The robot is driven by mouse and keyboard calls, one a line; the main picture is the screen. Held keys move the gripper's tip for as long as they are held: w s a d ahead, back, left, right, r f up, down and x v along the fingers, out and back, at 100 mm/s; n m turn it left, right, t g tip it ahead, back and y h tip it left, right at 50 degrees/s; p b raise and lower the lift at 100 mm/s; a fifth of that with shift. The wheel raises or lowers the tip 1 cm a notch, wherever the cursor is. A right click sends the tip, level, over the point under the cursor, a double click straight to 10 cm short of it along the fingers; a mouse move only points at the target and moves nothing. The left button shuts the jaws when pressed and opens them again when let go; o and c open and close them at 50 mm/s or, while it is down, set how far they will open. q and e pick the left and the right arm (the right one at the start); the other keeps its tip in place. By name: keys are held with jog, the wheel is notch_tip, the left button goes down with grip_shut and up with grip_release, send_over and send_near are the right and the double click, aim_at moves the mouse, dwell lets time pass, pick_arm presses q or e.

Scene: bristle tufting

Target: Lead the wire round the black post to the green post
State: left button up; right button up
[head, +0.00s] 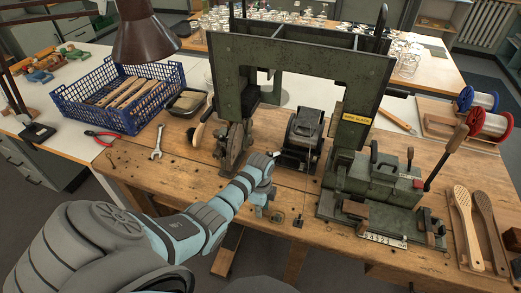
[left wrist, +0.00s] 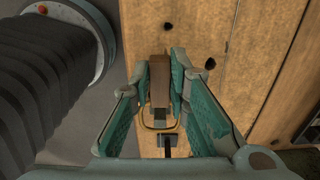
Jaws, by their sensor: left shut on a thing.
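My left gripper (head: 263,207) is low over the front edge of the wooden workbench. In the left wrist view its green-padded fingers (left wrist: 160,68) are closed on a brown block-like piece (left wrist: 159,66), with a grey part and a thin tan loop below it. I cannot tell whether that loop is the wire. Just right of the gripper in the head view are a small greenish plate (head: 278,216) and a small dark upright piece (head: 298,220). They are too small to confirm as the green and black posts. No wire run shows clearly between them. My right gripper is not in view.
A tall green machine frame (head: 352,137) and a green machine (head: 375,180) stand behind and right. A dark motor-like block (head: 303,135) sits mid-bench. A blue crate (head: 125,95), a wrench (head: 157,142) and red pliers (head: 103,134) lie left. Red and blue spools (head: 488,121) stand right.

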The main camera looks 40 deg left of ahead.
pick_arm(q)
jog(key=shift+f+b, duration=0.35)
jog(key=shift+f, duration=0.3)
dwell(0.5)
jog(key=o, duration=1.3)
notch_tip(320, 180, up, 3)
jog(key=p, duration=0.3)
jog(key=shift+f, duration=0.15)
notch_tip(320, 180, up, 2)
jog(key=shift+r+p, duration=0.1)
jog(key=shift+p, duration=0.6)
jog(key=shift+r, duration=1.2)
